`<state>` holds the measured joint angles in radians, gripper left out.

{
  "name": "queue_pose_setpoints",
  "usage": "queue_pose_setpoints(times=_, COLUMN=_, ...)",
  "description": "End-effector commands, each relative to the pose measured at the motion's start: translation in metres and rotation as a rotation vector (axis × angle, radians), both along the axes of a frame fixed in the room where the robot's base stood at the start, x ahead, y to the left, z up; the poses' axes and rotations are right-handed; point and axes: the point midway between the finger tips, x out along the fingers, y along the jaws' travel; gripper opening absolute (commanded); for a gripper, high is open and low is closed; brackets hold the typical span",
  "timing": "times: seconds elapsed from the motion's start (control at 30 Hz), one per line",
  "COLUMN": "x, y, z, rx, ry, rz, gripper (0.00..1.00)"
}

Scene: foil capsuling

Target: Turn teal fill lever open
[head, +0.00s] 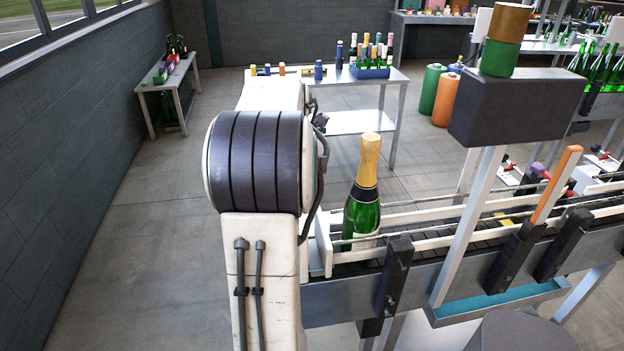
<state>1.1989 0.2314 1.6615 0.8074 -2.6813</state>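I cannot make out a teal fill lever in the head view. A teal strip lines a metal tray (500,303) under the conveyor, but it is not a lever. An upright orange bar (557,186) stands on a dark bracket at the conveyor's near side. A green bottle with gold foil (362,196) stands upright at the conveyor's left end. My white arm with its black ribbed joint fills the left middle and reaches away from the camera. My gripper is not visible; the arm hides what lies beyond it.
The conveyor (430,262) runs to the right with rails and dark brackets. A dark box (517,107) on a metal post carries green and orange rolls. Behind are a bottle table (352,122) and orange and green cylinders (446,100). Floor at left is clear.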

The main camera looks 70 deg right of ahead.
Motion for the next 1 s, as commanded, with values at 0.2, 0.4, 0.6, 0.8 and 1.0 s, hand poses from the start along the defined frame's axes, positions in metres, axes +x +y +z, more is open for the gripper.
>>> queue_pose_setpoints(times=0.2, x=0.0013, y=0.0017, z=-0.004, rx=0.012, ry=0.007, rz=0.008, gripper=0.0)
queue_pose_setpoints(times=0.4, x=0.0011, y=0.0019, z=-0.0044, rx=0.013, ry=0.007, rz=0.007, gripper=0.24)
queue_pose_setpoints(times=0.6, x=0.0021, y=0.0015, z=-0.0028, rx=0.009, ry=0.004, rz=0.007, gripper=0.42)
queue_pose_setpoints(times=0.8, x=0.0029, y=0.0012, z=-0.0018, rx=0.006, ry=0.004, rz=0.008, gripper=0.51)
queue_pose_setpoints(times=1.0, x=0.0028, y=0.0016, z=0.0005, rx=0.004, ry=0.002, rz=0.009, gripper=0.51)
